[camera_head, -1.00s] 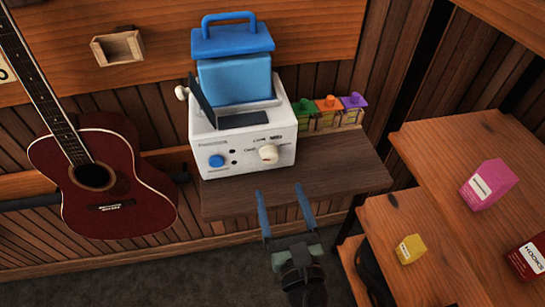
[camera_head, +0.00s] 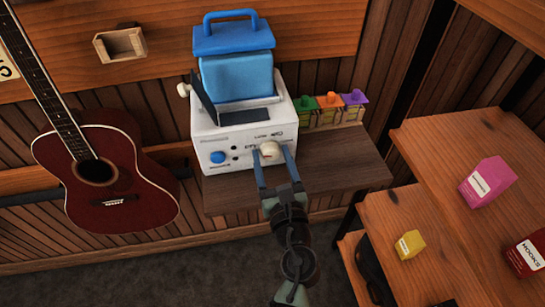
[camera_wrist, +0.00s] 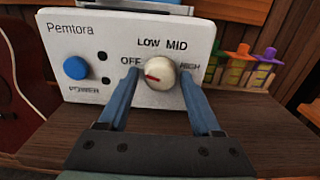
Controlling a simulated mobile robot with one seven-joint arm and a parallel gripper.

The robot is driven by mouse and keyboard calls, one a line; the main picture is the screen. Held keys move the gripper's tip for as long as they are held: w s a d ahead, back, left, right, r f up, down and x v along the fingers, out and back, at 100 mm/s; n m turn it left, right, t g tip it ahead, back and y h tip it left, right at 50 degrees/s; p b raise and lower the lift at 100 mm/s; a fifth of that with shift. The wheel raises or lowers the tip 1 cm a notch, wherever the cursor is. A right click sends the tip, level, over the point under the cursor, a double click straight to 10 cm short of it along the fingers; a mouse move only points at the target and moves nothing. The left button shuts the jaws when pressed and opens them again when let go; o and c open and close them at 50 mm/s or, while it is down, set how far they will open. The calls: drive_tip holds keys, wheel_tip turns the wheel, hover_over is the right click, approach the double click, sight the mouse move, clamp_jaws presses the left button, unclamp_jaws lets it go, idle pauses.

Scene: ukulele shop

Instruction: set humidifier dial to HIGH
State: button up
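The humidifier (camera_head: 238,135) is a white box with a blue tank on top, standing on a dark wooden shelf. Its cream dial (camera_head: 269,149) is on the right of the front panel. In the wrist view the dial (camera_wrist: 159,73) has a red pointer mark toward its left, on the OFF side; LOW and MID are printed above and HIGH at the right. My gripper (camera_head: 271,152) is open, with its blue fingers on either side of the dial. It also shows in the wrist view (camera_wrist: 163,88); I cannot tell whether the fingers touch the dial.
A blue power button (camera_wrist: 76,68) is left of the dial. Small bottles with green, orange and purple tops (camera_head: 330,108) stand right of the humidifier. A red guitar (camera_head: 105,215) hangs at left. Wooden shelves (camera_head: 440,150) with small boxes are at right.

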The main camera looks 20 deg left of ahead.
clamp_jaws()
